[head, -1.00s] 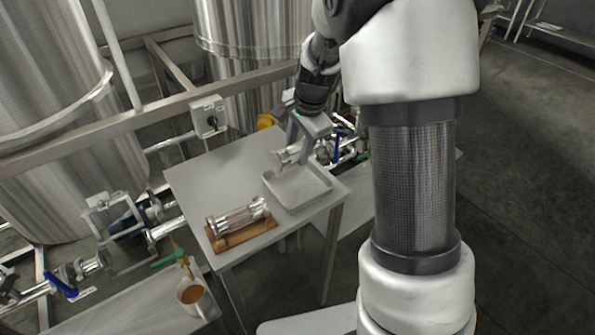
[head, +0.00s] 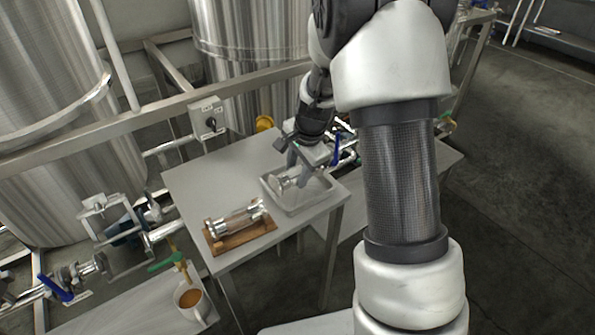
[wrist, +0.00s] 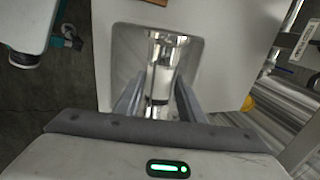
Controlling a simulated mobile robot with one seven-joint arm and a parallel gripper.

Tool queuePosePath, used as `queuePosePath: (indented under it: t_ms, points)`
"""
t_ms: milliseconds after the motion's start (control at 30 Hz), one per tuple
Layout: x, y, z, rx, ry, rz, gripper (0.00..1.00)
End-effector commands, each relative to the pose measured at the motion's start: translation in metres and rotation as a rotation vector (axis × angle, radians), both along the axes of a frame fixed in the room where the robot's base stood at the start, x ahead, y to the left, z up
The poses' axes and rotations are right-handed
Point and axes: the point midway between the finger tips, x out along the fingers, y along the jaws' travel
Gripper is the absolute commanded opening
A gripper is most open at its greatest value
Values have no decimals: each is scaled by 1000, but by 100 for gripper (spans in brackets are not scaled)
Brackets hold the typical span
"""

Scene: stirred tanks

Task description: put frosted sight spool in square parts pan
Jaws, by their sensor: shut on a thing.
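The frosted sight spool (wrist: 163,78), with a whitish middle and shiny metal end flanges, is between the fingers of my gripper (wrist: 160,98). In the head view, the spool (head: 281,183) is low over the square parts pan (head: 296,211), within its outline. I cannot tell whether it touches the pan floor. The pan is a shallow grey metal tray near the table's right corner; its rim also shows in the wrist view (wrist: 119,58). My gripper (head: 298,168) comes down from above and is shut on the spool. The gripper hides part of the spool.
A second sight spool (head: 240,218), with a clearer tube, lies on a wooden cradle (head: 243,240) at the table's front. A mug (head: 190,299) stands on a lower bench. Pipes and valves run behind the table. The table's left middle (head: 205,182) is clear.

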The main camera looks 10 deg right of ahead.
Motion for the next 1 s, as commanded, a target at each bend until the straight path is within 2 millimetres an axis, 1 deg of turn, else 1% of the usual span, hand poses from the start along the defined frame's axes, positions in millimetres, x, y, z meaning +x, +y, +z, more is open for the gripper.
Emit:
queuePosePath:
  t_ms: [233, 333, 367, 400, 467, 767, 867, 967, 1000]
  points:
    - [0, 0, -8, 0, -1, 0, 0]
    - [1, 0, -7, 0, -2, 0, 0]
    - [0, 0, -8, 0, 0, 0, 38]
    - [0, 0, -8, 0, 0, 0, 44]
    - [0, 0, -8, 0, 0, 0, 54]
    - [0, 0, -7, 0, 0, 0, 55]
    - [0, 0, 2, 0, -1, 0, 55]
    - [-1, 0, 15, 0, -3, 0, 55]
    - [-3, -1, 23, 1, -4, 0, 55]
